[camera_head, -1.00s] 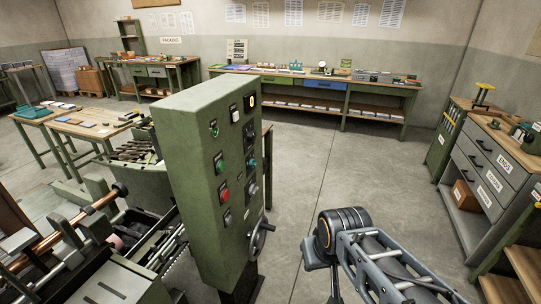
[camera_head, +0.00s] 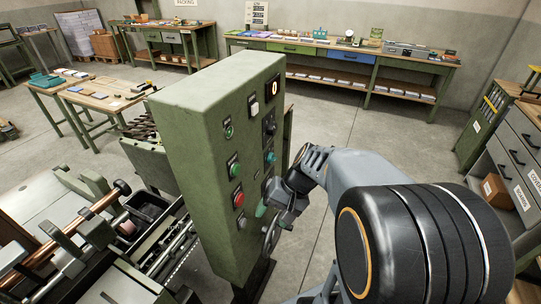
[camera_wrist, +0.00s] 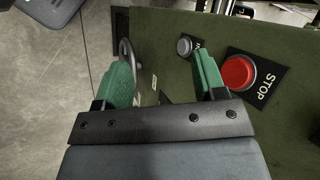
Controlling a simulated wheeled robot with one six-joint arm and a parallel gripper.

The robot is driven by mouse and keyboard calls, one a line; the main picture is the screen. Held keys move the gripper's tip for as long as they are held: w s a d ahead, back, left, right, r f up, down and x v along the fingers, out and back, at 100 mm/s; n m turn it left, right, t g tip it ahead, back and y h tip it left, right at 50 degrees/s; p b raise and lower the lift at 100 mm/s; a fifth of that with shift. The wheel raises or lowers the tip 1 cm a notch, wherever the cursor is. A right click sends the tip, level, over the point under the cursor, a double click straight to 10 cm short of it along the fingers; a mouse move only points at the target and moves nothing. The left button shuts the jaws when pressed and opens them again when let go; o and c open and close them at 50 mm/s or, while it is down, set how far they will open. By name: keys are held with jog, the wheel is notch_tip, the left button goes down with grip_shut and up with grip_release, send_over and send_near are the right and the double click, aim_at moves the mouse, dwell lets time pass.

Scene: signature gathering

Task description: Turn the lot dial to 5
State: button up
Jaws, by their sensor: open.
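The green control cabinet (camera_head: 190,110) stands at the centre of the head view. Its right part carries a black dial (camera_head: 269,128) under a lit display reading 0 (camera_head: 274,87), and a teal knob (camera_head: 269,158) below that. Their labels are too small to read, so I cannot tell which is the lot dial. My gripper (camera_head: 262,207) is close to the cabinet's lower panel, below the knobs. In the wrist view its green fingers stand apart with nothing between them (camera_wrist: 164,65). No dial shows clearly there. My arm hides part of the lower panel.
A red STOP button (camera_wrist: 238,73) and a grey button (camera_wrist: 184,46) lie close to the fingers. A handwheel (camera_head: 270,238) sits low on the cabinet. A machine with copper rollers (camera_head: 85,225) is at left.

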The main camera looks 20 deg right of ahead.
jog(key=w+d+m+t+y+p, duration=0.2)
jog(key=w+d+m+t+y, duration=0.35)
jog(key=d, duration=0.25)
jog(key=m+t, duration=0.5)
jog(key=t, duration=0.2)
send_near(276, 160)
jog(key=shift+t, duration=0.25)
jog(key=p+x, duration=0.2)
jog(key=x, duration=0.2)
jog(key=p+x, duration=0.2)
jog(key=x, duration=0.3)
jog(key=shift+a, duration=0.45)
jog(key=c, duration=0.9)
